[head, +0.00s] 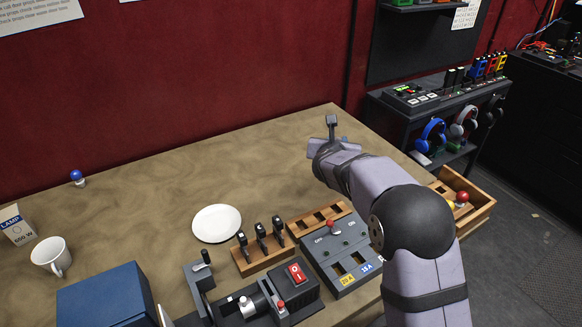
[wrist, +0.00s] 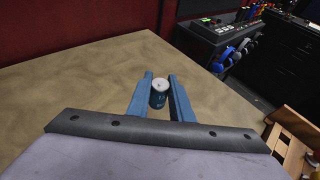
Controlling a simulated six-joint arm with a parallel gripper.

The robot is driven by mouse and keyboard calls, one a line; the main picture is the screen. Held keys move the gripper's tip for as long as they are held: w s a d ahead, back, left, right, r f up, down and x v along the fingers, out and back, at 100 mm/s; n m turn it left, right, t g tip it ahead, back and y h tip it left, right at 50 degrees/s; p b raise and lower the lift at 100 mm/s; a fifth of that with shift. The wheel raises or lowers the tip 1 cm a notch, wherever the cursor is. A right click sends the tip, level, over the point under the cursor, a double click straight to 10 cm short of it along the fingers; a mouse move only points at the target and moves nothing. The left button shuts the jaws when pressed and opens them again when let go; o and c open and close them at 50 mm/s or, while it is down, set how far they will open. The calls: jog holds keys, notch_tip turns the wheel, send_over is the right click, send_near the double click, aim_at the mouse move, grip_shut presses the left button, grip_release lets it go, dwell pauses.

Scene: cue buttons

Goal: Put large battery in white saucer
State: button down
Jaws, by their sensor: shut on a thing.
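The large battery (wrist: 158,97) is a dark blue cylinder with a pale, silvery top. In the wrist view it sits between the two blue fingers of my gripper (wrist: 160,88), which is shut on it. I cannot make the battery out in the head view. My gripper (head: 332,122) is there at the far right part of the table, and my arm reaches in from the lower right. The white saucer (head: 217,223) lies flat and empty on the table, left of and nearer than my gripper. The wrist view does not show the saucer.
A wooden rack with several dark levers (head: 262,250) and a grey switch panel (head: 340,253) stand right of the saucer. A white mug (head: 51,257), a lamp box (head: 15,225) and a blue box (head: 105,298) are at left. The table's back middle is clear.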

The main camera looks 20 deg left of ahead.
jog(key=s+a+n+g+y, duration=0.1)
jog(key=s+a+n+y, duration=0.1)
jog(key=s+a, duration=0.85)
jog(key=s+a+n+y, duration=0.2)
jog(key=s+a, duration=0.6)
jog(key=a, duration=0.6)
jog(key=s+a+n+g+y, duration=0.1)
jog(key=s+a+n+y, duration=0.15)
jog(key=s+a, duration=0.8)
jog(key=r+m+t+h, duration=0.2)
jog(key=m+h, duration=0.2)
jog(key=m, duration=0.1)
send_over(214, 216)
jog(key=shift+n, duration=0.25)
jog(key=shift+f, duration=5.2)
